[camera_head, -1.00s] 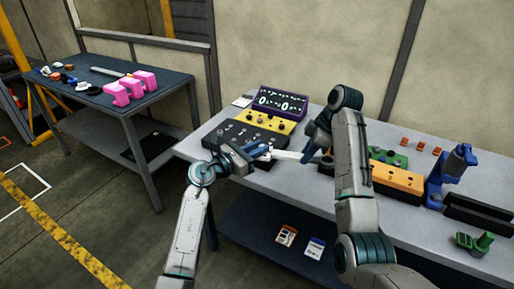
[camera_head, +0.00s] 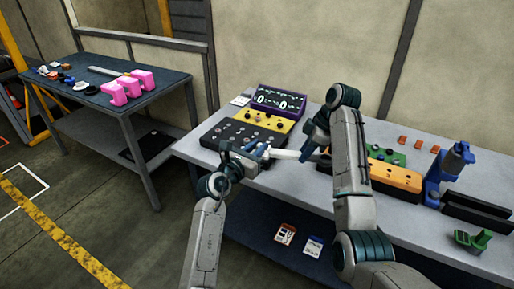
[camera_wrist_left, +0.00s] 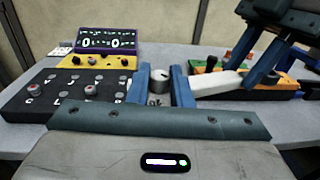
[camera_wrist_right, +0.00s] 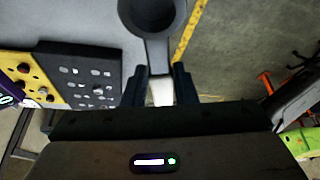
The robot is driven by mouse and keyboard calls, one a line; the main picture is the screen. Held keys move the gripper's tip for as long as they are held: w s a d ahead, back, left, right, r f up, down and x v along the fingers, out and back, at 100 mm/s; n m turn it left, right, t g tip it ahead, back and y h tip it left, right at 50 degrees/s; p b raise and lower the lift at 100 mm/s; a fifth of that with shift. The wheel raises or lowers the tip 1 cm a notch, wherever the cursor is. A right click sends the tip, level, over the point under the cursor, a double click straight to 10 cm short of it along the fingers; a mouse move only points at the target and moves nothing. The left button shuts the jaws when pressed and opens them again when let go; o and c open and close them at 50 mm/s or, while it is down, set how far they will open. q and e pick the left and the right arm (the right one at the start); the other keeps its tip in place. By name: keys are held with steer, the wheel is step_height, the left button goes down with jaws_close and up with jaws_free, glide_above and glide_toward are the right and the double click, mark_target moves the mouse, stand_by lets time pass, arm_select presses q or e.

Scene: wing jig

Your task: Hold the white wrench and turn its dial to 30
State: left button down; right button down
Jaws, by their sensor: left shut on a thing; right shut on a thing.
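The white wrench (camera_head: 285,154) is held above the front edge of the bench, between my two grippers. My right gripper (camera_head: 312,150) is shut on its white handle, which also shows between the fingers in the right wrist view (camera_wrist_right: 161,92). My left gripper (camera_head: 258,153) is shut on the pale round dial end (camera_wrist_left: 158,82), which sits between its blue fingers in the left wrist view. The white handle (camera_wrist_left: 215,82) runs right from there. The dial's reading is too small to tell. A dark ring-shaped part (camera_wrist_right: 155,22) lies beyond the right fingers.
A black panel with knobs (camera_head: 222,130), a yellow panel (camera_head: 262,119) and a purple display (camera_head: 280,100) with two zeros stand at the bench's left. Orange (camera_head: 397,180) and green blocks and a blue stand (camera_head: 443,178) are right. Another table (camera_head: 90,112) is far left.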

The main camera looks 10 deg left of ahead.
arm_select(q)
steer(key=c, duration=1.3)
jaws_free()
steer(key=v, duration=1.2)
steer(key=shift+w, duration=0.1)
